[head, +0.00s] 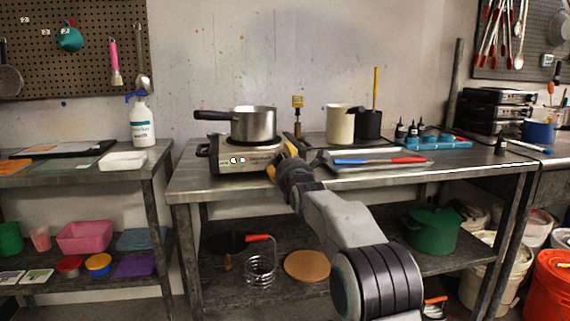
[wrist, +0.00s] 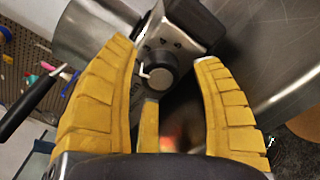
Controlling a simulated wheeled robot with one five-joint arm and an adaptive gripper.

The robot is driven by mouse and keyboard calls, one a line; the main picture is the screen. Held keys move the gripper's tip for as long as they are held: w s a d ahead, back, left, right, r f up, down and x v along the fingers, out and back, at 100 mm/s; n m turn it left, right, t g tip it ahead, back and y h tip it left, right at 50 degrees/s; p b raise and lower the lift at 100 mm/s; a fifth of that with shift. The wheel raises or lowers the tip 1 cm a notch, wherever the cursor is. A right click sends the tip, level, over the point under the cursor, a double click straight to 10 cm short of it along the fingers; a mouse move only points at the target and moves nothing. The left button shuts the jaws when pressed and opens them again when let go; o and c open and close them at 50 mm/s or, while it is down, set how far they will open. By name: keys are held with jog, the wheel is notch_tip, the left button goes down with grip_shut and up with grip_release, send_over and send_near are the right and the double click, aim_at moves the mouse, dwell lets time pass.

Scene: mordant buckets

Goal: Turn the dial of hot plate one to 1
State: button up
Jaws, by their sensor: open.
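A hot plate (head: 233,158) with a pale front panel stands at the left of the metal table, with a silver saucepan (head: 254,124) on top. In the wrist view, a round dark dial (wrist: 159,74) sits on the hot plate's panel (wrist: 178,48), with a white mark at its left edge. My gripper (head: 285,160) is at the panel's right end in the head view and hides the dial there. In the wrist view my gripper (wrist: 166,54) is open, with the dial showing between its yellow fingers and nothing held.
The saucepan's dark handle (head: 212,116) points left. A cream pot (head: 339,124) and a tray with blue and red-handled tools (head: 375,162) stand to the right. A spray bottle (head: 142,125) stands on the left table. A green pot (head: 432,230) is on the lower shelf.

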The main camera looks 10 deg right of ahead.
jog(key=shift+w, duration=0.25)
jog(key=shift+c, duration=0.4)
jog(key=c, duration=1.1)
jog(key=shift+n, duration=2.2)
jog(key=o, duration=1.2)
jog(key=shift+s, duration=0.15)
jog(key=shift+s, duration=5.85)
